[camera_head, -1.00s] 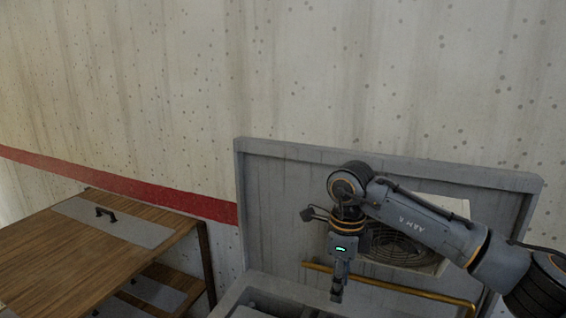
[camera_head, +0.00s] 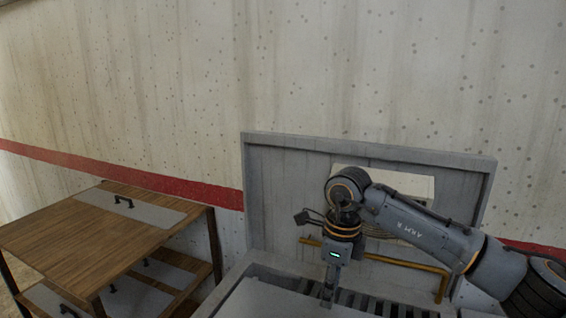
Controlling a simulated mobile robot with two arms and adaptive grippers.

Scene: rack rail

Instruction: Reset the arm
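My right arm comes in from the right in the head view. Its gripper (camera_head: 327,292) points down over the grey rack unit (camera_head: 248,285), in front of the brass rail (camera_head: 380,258). The fingers are small and seen edge-on, so I cannot tell whether they are open or shut. No held object can be made out. My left gripper is not in view.
A grey upright panel (camera_head: 275,195) with a light opening stands behind the arm, against the concrete wall. A dark slatted part (camera_head: 375,303) lies below the rail. A wooden shelf table (camera_head: 75,235) with grey handled plates stands at left.

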